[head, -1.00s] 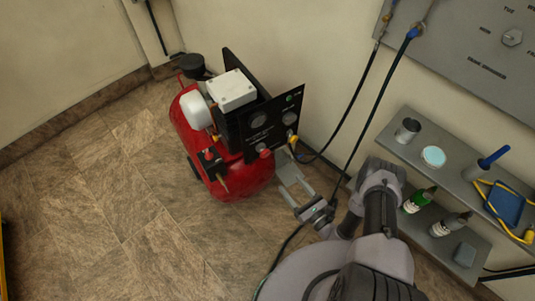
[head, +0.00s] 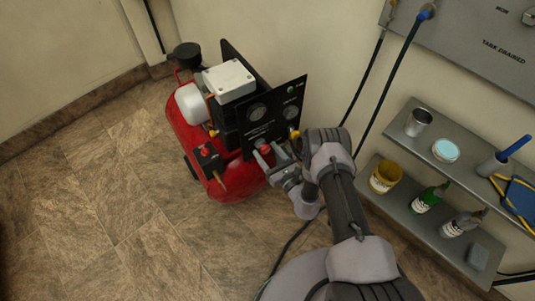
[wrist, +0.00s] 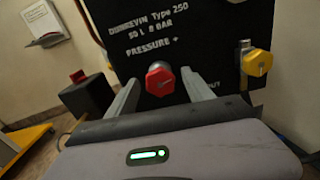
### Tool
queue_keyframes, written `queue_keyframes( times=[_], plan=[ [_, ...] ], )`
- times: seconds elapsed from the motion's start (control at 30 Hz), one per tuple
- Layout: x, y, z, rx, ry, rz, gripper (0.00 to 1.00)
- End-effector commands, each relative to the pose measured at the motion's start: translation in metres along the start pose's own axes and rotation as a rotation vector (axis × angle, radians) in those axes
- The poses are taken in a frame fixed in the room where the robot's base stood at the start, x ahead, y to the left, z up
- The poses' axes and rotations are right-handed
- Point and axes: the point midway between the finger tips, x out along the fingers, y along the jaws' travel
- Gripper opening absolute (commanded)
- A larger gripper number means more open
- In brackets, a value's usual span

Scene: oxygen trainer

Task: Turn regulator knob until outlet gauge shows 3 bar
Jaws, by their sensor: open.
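The regulator knob (wrist: 160,79) is red and sits on the black front panel (wrist: 200,25) under the "PRESSURE +" label. It also shows in the head view (head: 262,146). My gripper (wrist: 163,90) is open, with one finger on each side of the knob. In the wrist view I cannot tell whether the fingers touch it. Two round gauges, a left one (head: 257,112) and a right one (head: 291,109), sit on the panel in the head view. Their needles are too small to read, and the wrist view does not include them.
A yellow valve handle (wrist: 257,62) is right of the knob. The red compressor tank (head: 222,186) stands on the tiled floor. A black box with a red button (wrist: 82,90) is at the left. Grey shelves (head: 405,146) with bottles and tins are at the right, near my arm.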

Motion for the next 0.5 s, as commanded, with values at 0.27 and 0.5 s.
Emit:
queue_keyframes(
  times=[0.27,0.5],
  plan=[
    [-0.0004,0.0,0.0003,0.0,0.0,0.0,0.35],
    [-0.0006,0.0,0.0001,0.007,0.0,0.0,0.0]
  ],
)
